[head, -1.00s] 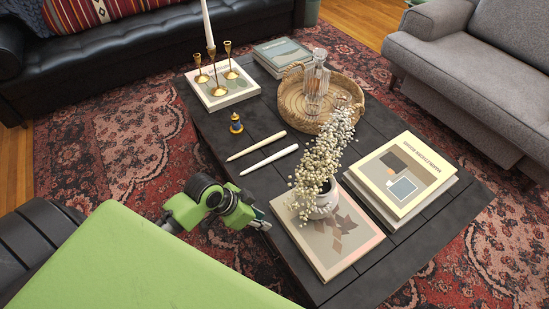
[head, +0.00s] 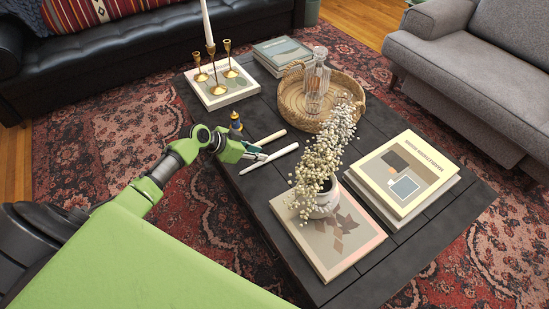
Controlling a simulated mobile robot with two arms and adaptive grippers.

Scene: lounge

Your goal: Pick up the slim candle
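Two slim candles lie on the dark coffee table (head: 262,201): a cream one (head: 274,136) and a white one (head: 279,156) nearer to me. A third white candle (head: 207,22) stands upright in one of the brass holders (head: 212,72). My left gripper (head: 264,153) is over the table, between the two lying candles in the picture, and hides the left part of the cream one. Its fingers look apart, with nothing between them. I cannot tell whether it touches a candle. My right gripper is not in view.
A small dark and gold ornament (head: 236,122) stands just behind my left gripper. A vase of white flowers (head: 325,199) stands on a book (head: 338,252) to the right. A wicker tray (head: 290,113) with a glass decanter (head: 315,84) is behind. More books (head: 401,175) lie at right.

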